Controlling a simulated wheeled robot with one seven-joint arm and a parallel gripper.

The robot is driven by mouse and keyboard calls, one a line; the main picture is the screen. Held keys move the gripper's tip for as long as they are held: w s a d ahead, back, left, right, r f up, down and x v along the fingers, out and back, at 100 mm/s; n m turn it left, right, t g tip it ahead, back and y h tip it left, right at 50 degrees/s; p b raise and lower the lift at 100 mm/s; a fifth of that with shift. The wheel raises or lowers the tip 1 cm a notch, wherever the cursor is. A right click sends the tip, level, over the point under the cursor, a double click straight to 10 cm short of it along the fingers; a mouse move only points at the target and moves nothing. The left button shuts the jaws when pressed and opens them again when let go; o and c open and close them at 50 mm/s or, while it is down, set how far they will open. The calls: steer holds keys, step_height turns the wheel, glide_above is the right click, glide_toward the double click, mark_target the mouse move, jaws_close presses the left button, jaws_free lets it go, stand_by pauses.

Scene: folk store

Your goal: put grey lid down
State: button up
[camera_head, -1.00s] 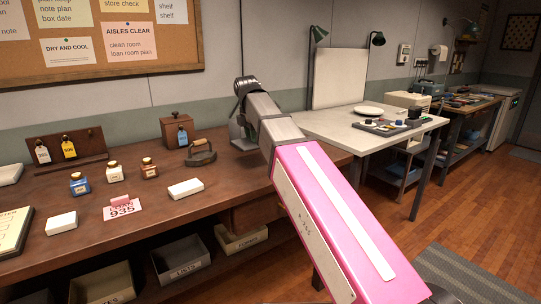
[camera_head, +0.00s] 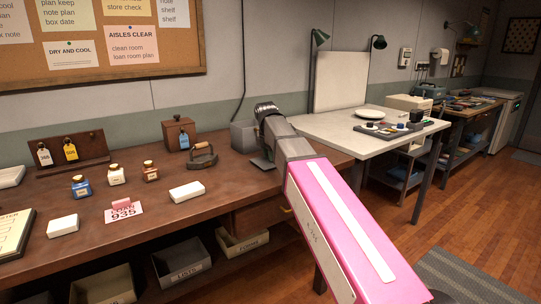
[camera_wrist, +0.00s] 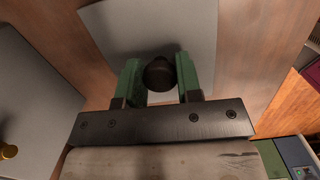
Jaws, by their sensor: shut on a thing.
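The grey lid (camera_wrist: 165,25) is a flat square plate with a dark round knob. In the wrist view my gripper (camera_wrist: 160,78) has its two green fingers on either side of the knob, shut on it.
The brown desk (camera_head: 225,185) is clear in front of the lid. A flat iron (camera_head: 203,156), a wooden box (camera_head: 178,133), a white block (camera_head: 187,191) and small bottles stand to the left. A white table (camera_head: 345,125) is to the right.

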steer(key=o, duration=0.9)
steer(key=shift+f, duration=0.1)
steer(key=shift+o, duration=0.2)
step_height(320, 180, up, 12)
steer(key=a, duration=0.1)
steer(key=shift+s, duration=0.4)
